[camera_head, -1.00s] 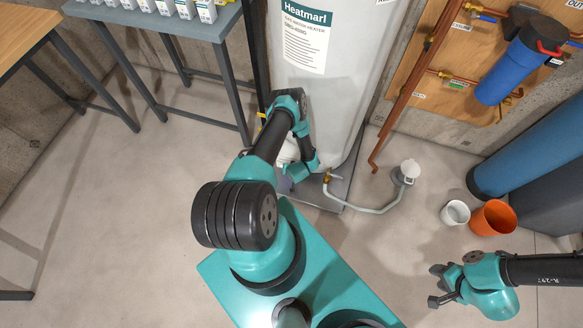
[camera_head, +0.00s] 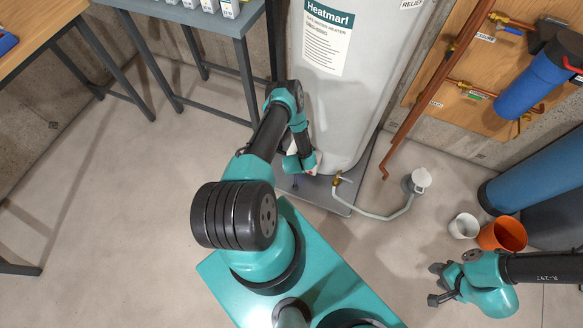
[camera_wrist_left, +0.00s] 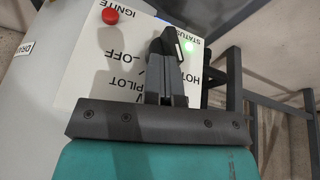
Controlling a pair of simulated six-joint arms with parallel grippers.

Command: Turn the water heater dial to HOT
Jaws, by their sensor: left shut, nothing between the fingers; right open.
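The water heater (camera_head: 345,100) is a tall white tank with a Heatmarl label in the head view. Its white control panel (camera_wrist_left: 98,70) fills the upper left wrist view, with the words OFF, PILOT and HOT printed on it. My left gripper (camera_wrist_left: 172,42) is shut and empty, with its dark fingers over the panel near HOT. The dial is mostly or wholly hidden by the fingers, and I cannot tell whether they touch it. In the head view my left arm hides most of the panel. My right gripper (camera_head: 436,284) is open and empty above the floor, far from the heater.
A grey hose (camera_head: 375,215) runs from the heater to a floor drain (camera_head: 420,181). A white bucket (camera_head: 464,226) and an orange one (camera_head: 503,234) stand near my right arm. The floor at left is clear.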

